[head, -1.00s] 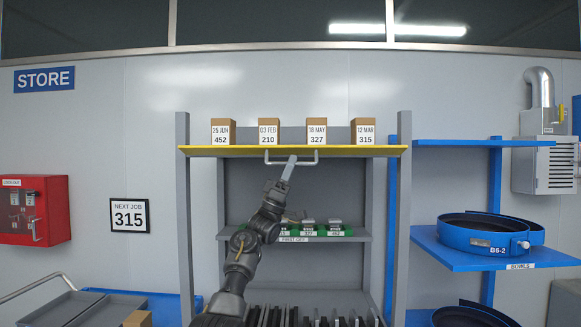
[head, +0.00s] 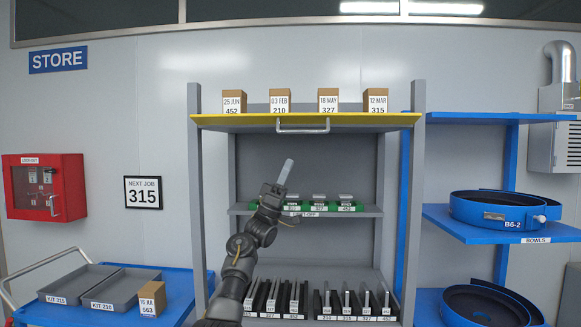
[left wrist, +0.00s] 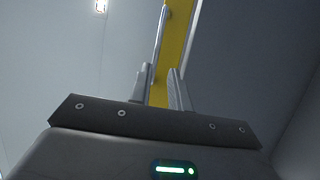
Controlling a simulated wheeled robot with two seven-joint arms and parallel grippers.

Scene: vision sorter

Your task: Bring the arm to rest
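My left gripper (head: 285,172) is in front of the grey rack, below the yellow shelf (head: 350,119) and apart from its pale handle (head: 303,130). The arm reaches up from the bottom of the head view. In the left wrist view the two fingers (left wrist: 161,88) stand apart with nothing between them. The yellow shelf edge (left wrist: 174,50) and the handle (left wrist: 160,35) show beyond them. My right gripper is not in view.
Brown boxes (head: 328,98) stand on the yellow shelf. Green holders (head: 350,207) sit on the middle shelf, partly behind my gripper. Black slotted parts (head: 355,302) fill the bottom shelf. A blue table (head: 180,280) with grey trays is at left; blue bowls (head: 495,212) are at right.

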